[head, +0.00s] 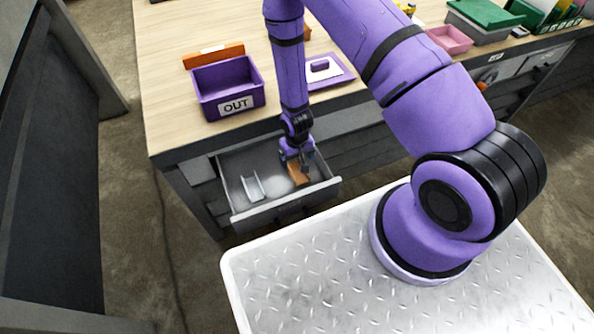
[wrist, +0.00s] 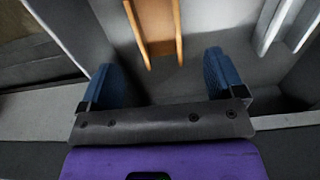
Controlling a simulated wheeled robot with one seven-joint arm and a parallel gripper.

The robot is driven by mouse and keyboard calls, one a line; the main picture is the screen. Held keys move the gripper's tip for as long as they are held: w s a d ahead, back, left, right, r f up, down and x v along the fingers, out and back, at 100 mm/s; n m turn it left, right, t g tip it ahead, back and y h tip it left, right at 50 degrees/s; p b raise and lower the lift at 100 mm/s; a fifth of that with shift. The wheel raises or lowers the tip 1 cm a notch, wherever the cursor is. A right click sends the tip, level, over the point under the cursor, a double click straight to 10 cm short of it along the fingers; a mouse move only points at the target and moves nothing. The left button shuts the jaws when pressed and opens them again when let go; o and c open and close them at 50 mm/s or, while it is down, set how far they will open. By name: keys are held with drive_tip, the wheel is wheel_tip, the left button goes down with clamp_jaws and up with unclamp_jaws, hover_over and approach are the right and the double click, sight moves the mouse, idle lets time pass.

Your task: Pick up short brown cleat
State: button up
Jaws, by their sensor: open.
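The short brown cleat (head: 298,173) lies in the open drawer (head: 238,158), at the drawer's right side in the head view. In the wrist view the cleat (wrist: 157,28) is a brown channel with two raised edges, at the top centre. My gripper (wrist: 160,75) is open, with its blue fingers apart and nothing between them. The cleat's near end is beyond the fingertips, roughly in line with the gap. In the head view my gripper (head: 300,161) is down in the drawer close to the cleat and partly covers it.
A pale metal cleat (head: 253,187) lies at the drawer's left; it also shows in the wrist view (wrist: 278,24). The drawer walls stand close around my gripper. On the bench are a purple OUT bin (head: 228,87), an orange-brown piece (head: 213,54) behind it and a purple tray (head: 328,71).

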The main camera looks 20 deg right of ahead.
sight(297, 173)
drive_tip(key=shift+w+d+f, duration=0.1)
drive_tip(key=shift+f, duration=3.7)
drive_tip(key=c, duration=1)
